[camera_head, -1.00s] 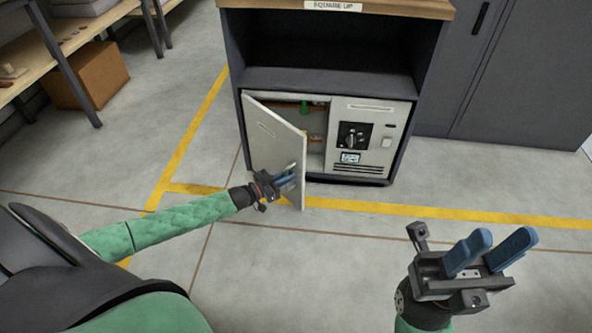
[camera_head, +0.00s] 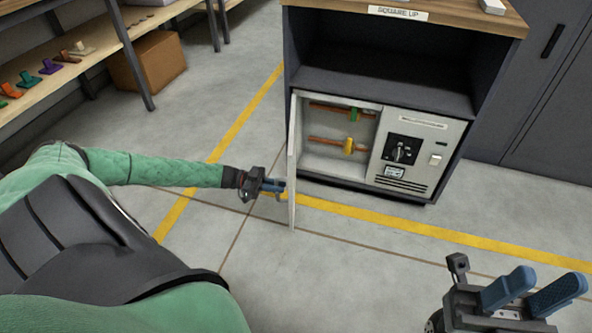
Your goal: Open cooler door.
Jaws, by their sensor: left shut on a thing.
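The cooler (camera_head: 418,157) is a pale grey unit low in a dark cabinet. Its door (camera_head: 293,160) is hinged on the left and stands wide open, seen nearly edge-on. Inside, copper-coloured pipes carry a green valve handle (camera_head: 353,115) and a yellow one (camera_head: 348,146). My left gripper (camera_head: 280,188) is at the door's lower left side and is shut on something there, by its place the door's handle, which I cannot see. My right gripper (camera_head: 532,293) is open and empty at the lower right, away from the cooler.
A wooden top with a label (camera_head: 398,13) covers the cabinet. A shelf (camera_head: 97,55) with several coloured pieces and a cardboard box (camera_head: 148,63) stand at the left. A dark locker (camera_head: 545,90) is at the right. The floor in front is clear, with yellow lines.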

